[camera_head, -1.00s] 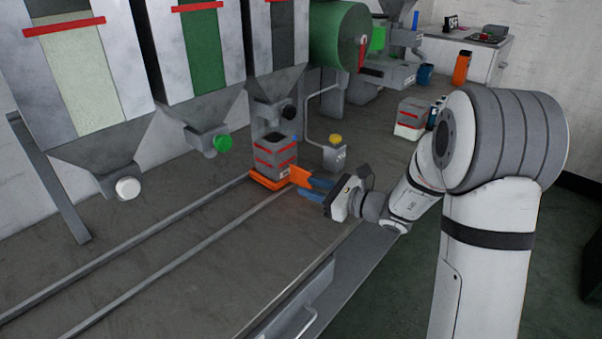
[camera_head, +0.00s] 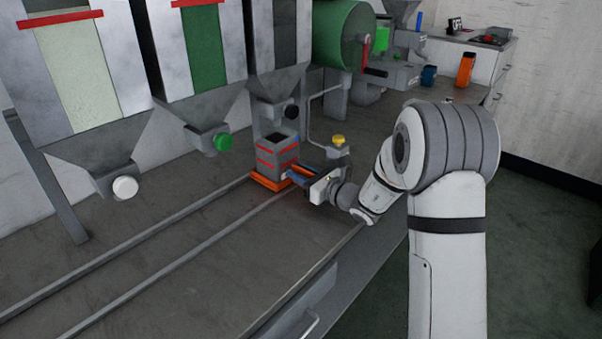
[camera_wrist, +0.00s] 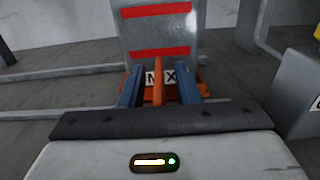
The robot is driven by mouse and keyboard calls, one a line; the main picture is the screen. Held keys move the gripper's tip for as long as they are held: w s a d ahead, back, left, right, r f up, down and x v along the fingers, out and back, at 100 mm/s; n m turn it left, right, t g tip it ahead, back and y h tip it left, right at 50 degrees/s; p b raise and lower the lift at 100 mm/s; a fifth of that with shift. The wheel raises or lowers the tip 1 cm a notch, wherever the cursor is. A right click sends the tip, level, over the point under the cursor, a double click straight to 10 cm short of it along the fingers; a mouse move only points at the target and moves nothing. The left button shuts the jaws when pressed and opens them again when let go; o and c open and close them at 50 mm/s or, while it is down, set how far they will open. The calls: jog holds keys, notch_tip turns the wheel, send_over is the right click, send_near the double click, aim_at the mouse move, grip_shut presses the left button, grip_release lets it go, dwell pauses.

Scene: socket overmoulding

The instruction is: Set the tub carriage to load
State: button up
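The tub carriage (camera_head: 268,184) is an orange base on the rails under the dark-capped hopper, at the far end of the rails. On it stands a grey tub (camera_head: 277,158) with red bands; the tub (camera_wrist: 158,35) also shows in the wrist view, above a label reading MIX. An orange handle (camera_wrist: 158,82) sticks out from the carriage toward me. My gripper (camera_head: 296,174) has reached the carriage. In the wrist view its blue fingers (camera_wrist: 160,92) stand on either side of the handle, with gaps visible on both sides.
Two rails (camera_head: 150,260) run toward the lower left, clear of objects. Hoppers with a white cap (camera_head: 125,187) and a green cap (camera_head: 222,142) hang above the bench. A grey post with a yellow button (camera_head: 338,141) stands close behind my gripper.

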jog(key=shift+a, duration=0.1)
jog(key=shift+c, duration=0.4)
grip_shut()
